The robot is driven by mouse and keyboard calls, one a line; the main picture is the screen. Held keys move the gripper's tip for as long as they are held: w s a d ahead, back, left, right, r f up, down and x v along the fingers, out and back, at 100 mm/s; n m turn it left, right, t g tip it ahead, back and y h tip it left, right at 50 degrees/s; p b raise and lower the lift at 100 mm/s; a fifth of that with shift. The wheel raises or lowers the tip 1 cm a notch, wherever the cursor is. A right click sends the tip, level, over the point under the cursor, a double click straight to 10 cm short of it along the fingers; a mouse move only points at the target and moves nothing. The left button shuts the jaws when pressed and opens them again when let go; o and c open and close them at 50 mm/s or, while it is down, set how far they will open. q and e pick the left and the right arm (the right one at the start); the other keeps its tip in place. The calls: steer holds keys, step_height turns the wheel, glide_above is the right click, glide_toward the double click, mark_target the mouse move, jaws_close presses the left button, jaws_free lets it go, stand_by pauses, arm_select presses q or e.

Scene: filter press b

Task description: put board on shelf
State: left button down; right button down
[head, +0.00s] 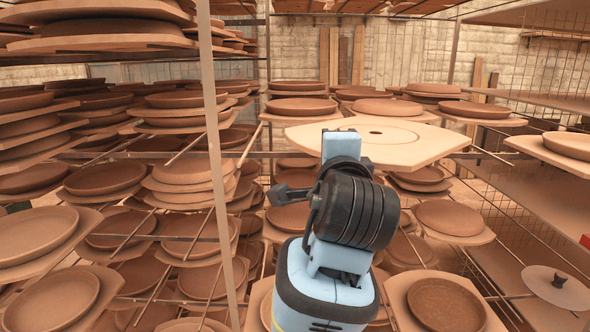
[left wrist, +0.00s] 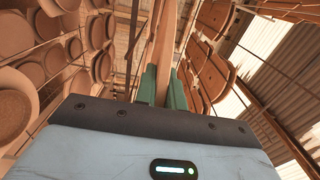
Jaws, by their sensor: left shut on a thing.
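The board (head: 430,148) is a flat, pale, many-sided plate with a ring mark and a small dark hole on top. In the head view it is roughly level in front of the racks, beyond my arm. In the left wrist view the board (left wrist: 164,45) shows edge-on between the green fingers of my left gripper (left wrist: 163,90), which is shut on it. My wrist hides those fingers in the head view. The shelf rack (head: 218,160) has thin rods and upright posts, with boards and round clay plates on many levels. My right gripper is not in view.
Loaded boards crowd the left and the back. On the right, an upper shelf (head: 540,98) and a lower, long shelf (head: 535,195) have bare stretches. A pale disc with a dark knob (head: 558,288) is at the lower right. A post (head: 212,110) stands left of my arm.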

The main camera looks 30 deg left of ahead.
mark_target(294, 146)
arm_select(q)
steer(key=a, duration=0.4)
steer(key=s+a, duration=0.1)
steer(key=a, duration=0.2)
steer(key=shift+f, duration=0.25)
steer(key=shift+f, duration=1.8)
steer(key=c, duration=1.5)
jaws_free()
steer(key=shift+f, duration=0.1)
steer(key=shift+w, duration=0.1)
